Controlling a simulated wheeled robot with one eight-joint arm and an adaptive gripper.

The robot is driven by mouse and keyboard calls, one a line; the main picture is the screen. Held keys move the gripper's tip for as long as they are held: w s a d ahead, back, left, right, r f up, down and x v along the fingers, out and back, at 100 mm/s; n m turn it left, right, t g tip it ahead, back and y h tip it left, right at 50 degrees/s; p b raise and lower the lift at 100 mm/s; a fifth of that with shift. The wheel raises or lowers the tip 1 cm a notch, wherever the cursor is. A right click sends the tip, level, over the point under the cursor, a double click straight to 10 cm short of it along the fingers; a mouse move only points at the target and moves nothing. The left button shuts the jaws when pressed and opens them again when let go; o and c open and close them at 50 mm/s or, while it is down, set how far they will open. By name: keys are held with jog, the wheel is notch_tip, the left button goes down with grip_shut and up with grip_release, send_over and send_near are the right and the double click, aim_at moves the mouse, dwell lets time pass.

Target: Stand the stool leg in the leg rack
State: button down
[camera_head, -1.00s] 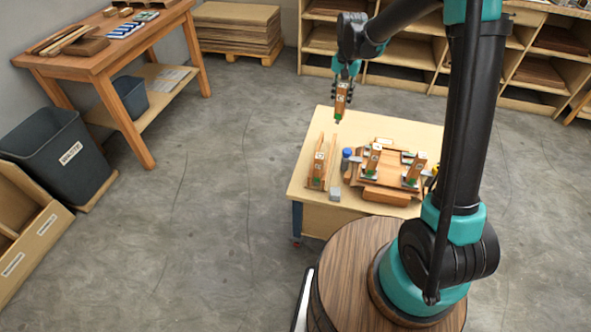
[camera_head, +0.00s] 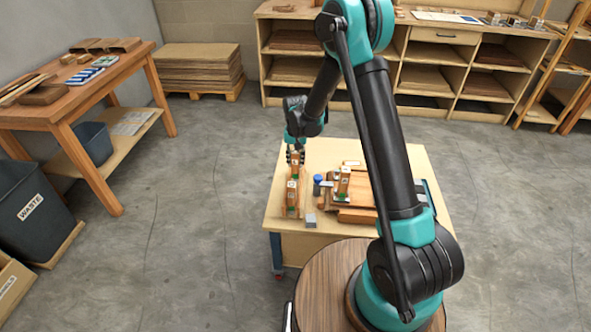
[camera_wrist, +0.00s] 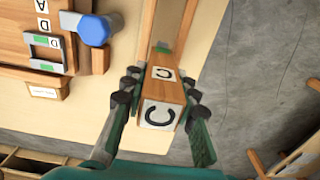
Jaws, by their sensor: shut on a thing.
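My gripper (camera_head: 295,152) is shut on a wooden stool leg (camera_head: 295,165), over the left side of the small table.
Further right is a wooden assembly (camera_head: 357,215) with an upright leg (camera_head: 343,183), partly behind my arm. The table's (camera_head: 275,218) left edge is close to the rack.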

aim_at(296, 168)
jog(key=shift+f, duration=2.15)
jog(key=c, duration=1.2)
grip_release()
jog(key=shift+f, duration=0.1)
